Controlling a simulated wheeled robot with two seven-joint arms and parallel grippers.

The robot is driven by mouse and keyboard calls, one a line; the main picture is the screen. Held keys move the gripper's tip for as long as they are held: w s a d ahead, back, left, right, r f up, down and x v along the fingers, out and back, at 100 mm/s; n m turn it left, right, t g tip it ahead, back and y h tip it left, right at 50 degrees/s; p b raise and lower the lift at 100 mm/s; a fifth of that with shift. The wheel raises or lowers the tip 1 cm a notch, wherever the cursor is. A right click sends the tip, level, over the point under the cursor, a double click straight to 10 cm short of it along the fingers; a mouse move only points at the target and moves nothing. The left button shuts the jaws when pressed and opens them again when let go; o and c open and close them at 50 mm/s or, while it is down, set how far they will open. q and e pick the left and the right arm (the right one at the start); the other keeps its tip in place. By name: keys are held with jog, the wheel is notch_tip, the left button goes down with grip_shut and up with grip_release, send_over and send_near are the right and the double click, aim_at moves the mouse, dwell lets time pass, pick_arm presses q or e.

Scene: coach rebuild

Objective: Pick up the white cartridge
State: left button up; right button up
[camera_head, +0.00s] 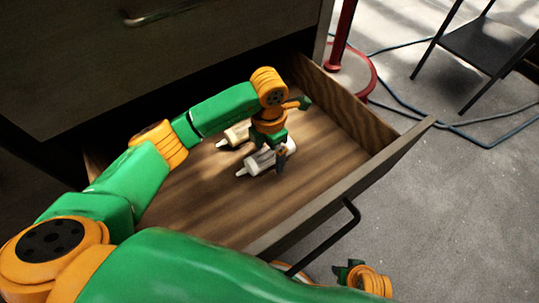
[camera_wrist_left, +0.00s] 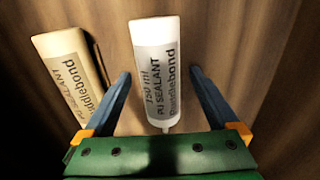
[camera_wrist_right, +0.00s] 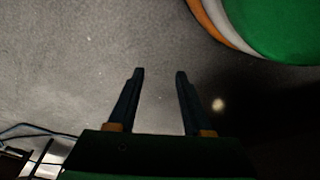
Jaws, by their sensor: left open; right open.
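The white cartridge (camera_head: 256,164) lies on its side in the open drawer, its nozzle pointing left in the head view. In the left wrist view the white cartridge (camera_wrist_left: 158,65) lies between the open fingers of my left gripper (camera_wrist_left: 160,92), with a gap on each side. In the head view my left gripper (camera_head: 274,160) is over the cartridge and hides part of it. A beige cartridge (camera_head: 236,134) lies beside it; it also shows in the left wrist view (camera_wrist_left: 70,80), left of the left finger. My right gripper (camera_wrist_right: 158,75) is open and empty, over the grey floor.
The wooden drawer (camera_head: 205,210) has side walls and a dark front with a bar handle (camera_head: 330,240). Its floor is bare around the cartridges. A red stand (camera_head: 347,70), cables and a dark stool (camera_head: 485,45) are beyond it on the right.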

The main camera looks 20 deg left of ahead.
aim_at(269, 151)
pick_arm(q)
grip_shut()
jog(key=shift+r, duration=0.15)
notch_tip(269, 151, up, 9)
jog(key=p, duration=0.3)
notch_tip(269, 151, up, 5)
jog(key=p, duration=0.3)
jog(key=shift+r+p, duration=0.2)
jog(key=shift+p, duration=0.2)
pick_arm(e)
jog(key=s, duration=0.2)
jog(key=s+d, duration=0.1)
jog(key=s, duration=0.1)
jog(key=shift+d, duration=0.15)
